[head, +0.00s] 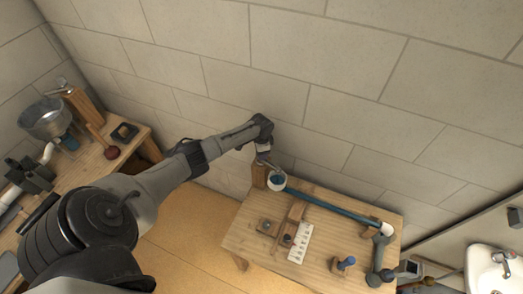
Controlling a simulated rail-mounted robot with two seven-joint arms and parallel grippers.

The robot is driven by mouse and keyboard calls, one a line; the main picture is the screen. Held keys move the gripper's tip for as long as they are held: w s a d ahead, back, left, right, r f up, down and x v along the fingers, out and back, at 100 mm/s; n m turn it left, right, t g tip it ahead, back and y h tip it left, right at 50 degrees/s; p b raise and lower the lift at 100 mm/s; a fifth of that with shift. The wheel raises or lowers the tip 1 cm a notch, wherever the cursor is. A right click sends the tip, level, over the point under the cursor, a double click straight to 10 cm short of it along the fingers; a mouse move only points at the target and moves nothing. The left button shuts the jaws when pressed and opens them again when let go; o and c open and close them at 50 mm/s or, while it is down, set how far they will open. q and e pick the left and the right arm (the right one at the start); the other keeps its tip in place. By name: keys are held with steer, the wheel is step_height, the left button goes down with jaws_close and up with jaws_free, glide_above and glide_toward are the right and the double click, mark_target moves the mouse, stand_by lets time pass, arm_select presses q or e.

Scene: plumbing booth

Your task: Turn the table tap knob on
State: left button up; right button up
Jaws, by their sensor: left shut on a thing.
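My left arm reaches in from the left across the wall to the far left corner of the wooden table. My left gripper (265,161) points down there and is shut on a small part at the tap, which I take to be the table tap knob; the fingers hide most of it. Right below the fingers, a white round fitting with blue inside (276,181) sits at the left end of a blue pipe (330,207). A wooden post (259,177) stands just left of it. How far the knob is turned cannot be seen. My right gripper is not in view.
The table (318,277) carries a white strip with markings (300,243), small blocks and a blue-topped tool (345,263). A grey pipe stand (379,260) is at its right end. A bench with a metal bowl (45,118) is left; a white sink (493,271) is right.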

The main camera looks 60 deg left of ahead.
arm_select(q)
steer(key=shift+r, duration=0.1)
stand_by(0.3)
steer(key=o, duration=0.9)
steer(key=shift+r, duration=0.55)
step_height(320, 180, up, 13)
steer(key=shift+f+b, duration=0.2)
steer(key=shift+b, duration=0.1)
